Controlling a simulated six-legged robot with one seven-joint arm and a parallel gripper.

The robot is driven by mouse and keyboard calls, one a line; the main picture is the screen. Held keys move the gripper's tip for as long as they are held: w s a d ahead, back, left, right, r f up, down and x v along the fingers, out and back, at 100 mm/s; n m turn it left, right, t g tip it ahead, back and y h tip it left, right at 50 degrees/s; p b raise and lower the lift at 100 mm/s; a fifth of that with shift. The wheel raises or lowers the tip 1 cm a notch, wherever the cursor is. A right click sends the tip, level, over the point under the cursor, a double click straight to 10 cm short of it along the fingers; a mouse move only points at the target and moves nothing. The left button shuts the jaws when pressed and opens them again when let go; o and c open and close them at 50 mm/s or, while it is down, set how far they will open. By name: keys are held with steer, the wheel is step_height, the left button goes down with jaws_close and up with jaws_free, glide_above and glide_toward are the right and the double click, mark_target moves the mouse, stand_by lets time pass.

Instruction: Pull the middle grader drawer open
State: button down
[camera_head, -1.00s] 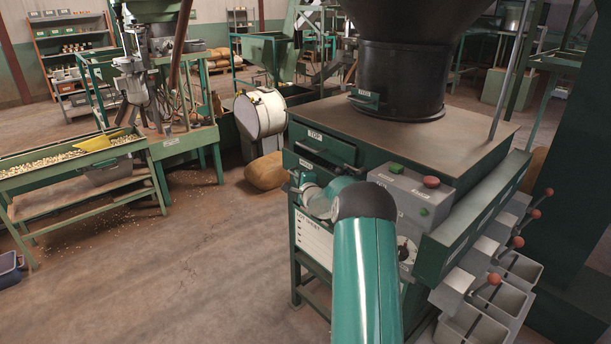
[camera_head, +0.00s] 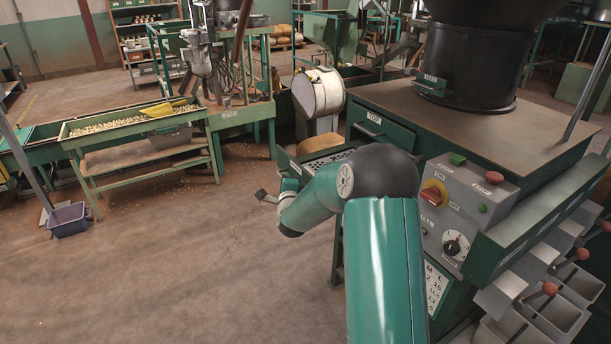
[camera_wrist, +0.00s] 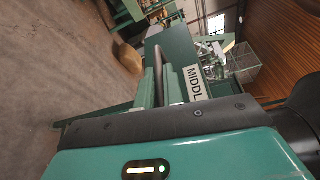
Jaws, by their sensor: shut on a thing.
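The middle grader drawer (camera_head: 328,157) stands out from the green grader cabinet in the head view, its perforated tray showing below the top drawer. In the wrist view its front bears a white label (camera_wrist: 195,84) reading "MIDDL", the rest cut off. My gripper (camera_wrist: 163,86) is shut on the dark bar handle (camera_wrist: 158,72) of this drawer, with the bar between its fingers. In the head view my arm covers part of the drawer, and the grip on the handle cannot be made out there.
The top drawer (camera_head: 384,130) is shut above it. A control box (camera_head: 462,205) with knobs and buttons sits right of my arm. A green nut trough (camera_head: 130,125) and a blue bin (camera_head: 68,220) stand left. The floor (camera_head: 190,270) between is clear.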

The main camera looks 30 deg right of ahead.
steer(key=shift+a, duration=2.35)
steer(key=c, duration=1.5)
jaws_free()
steer(key=v, duration=1.4)
steer(key=shift+a+r, duration=0.1)
